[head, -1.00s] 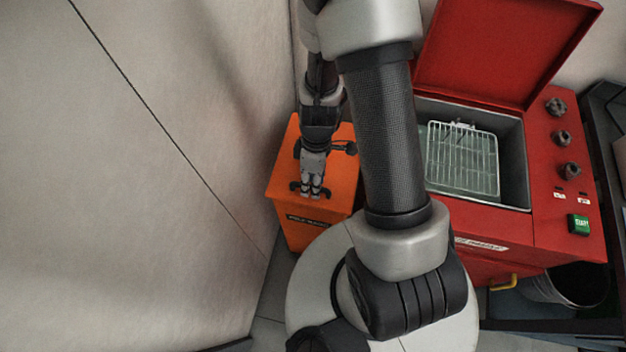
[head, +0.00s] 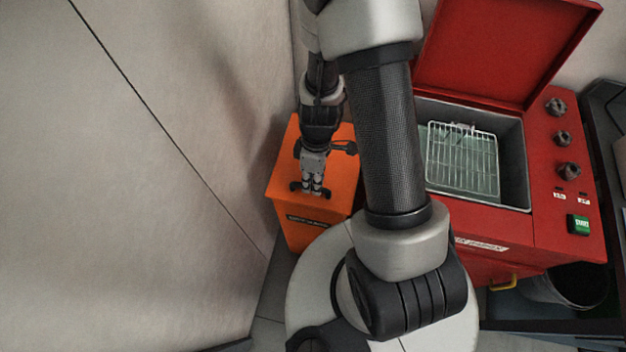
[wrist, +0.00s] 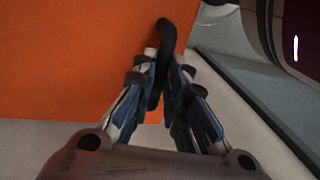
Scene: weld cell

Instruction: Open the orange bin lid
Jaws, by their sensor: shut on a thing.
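The orange bin (head: 304,236) stands left of the red machine in the head view. Its flat orange lid (head: 342,182) looks closed on top. In the wrist view the lid's orange surface (wrist: 75,60) fills the upper left, and a curved black handle (wrist: 166,38) crosses its edge. My gripper (head: 312,191) is over the front part of the lid. In the wrist view its fingers (wrist: 156,72) are shut on the black handle, with the handle running between them. The fingers hide part of the handle.
A red machine (head: 566,120) with a raised red lid (head: 500,45) and a wire basket (head: 462,160) stands to the right. A pale wall (head: 130,180) is close on the left. A bucket (head: 565,288) sits at the lower right.

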